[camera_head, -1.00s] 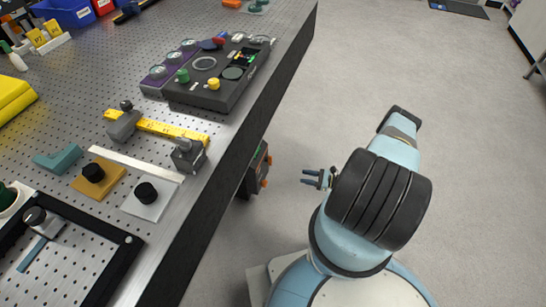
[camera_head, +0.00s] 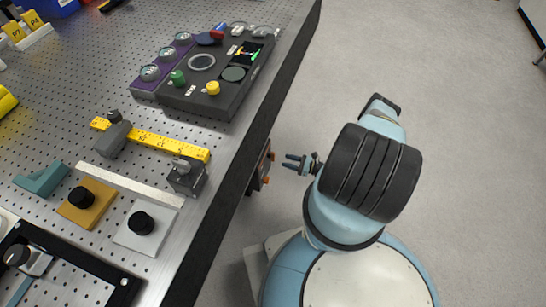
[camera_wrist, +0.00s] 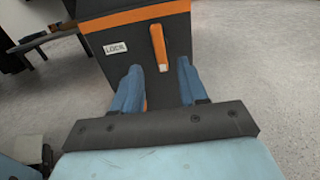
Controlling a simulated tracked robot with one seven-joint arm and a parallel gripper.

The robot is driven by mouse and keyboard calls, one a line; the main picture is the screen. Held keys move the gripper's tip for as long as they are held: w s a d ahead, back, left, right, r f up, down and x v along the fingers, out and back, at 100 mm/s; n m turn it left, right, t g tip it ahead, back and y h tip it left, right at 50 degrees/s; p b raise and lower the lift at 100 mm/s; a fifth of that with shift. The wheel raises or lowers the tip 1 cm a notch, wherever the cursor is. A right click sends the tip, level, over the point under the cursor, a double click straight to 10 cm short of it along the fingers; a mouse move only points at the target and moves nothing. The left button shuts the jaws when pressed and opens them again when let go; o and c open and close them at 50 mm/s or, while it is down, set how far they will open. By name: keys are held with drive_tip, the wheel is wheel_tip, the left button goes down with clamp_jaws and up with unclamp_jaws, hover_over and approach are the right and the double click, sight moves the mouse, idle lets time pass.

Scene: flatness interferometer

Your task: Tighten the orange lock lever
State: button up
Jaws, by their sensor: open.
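The orange lock lever (camera_wrist: 158,47) shows in the wrist view on the front of a dark box (camera_wrist: 124,40) with an orange band. It hangs down with a slight tilt, and its pale lower tip sits between my gripper's fingers. A white label reading "LOCK" (camera_wrist: 115,48) is left of it. My gripper (camera_wrist: 158,78) is open, one blue finger on each side of the lever's lower end; I see no contact. In the head view my gripper (camera_head: 293,163) points left toward the box (camera_head: 260,168) on the bench's side, where small orange parts show.
The perforated bench (camera_head: 60,135) fills the left, with its dark edge (camera_head: 225,190) beside the box. On it are a black control panel (camera_head: 205,90), a yellow ruler (camera_head: 165,142) and plates with black knobs. The grey floor (camera_head: 450,150) on the right is clear.

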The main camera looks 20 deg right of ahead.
sight(273, 161)
drive_tip(key=x, duration=0.8)
drive_tip(key=shift+w+a, duration=0.15)
drive_tip(key=shift+a, duration=0.05)
clamp_jaws()
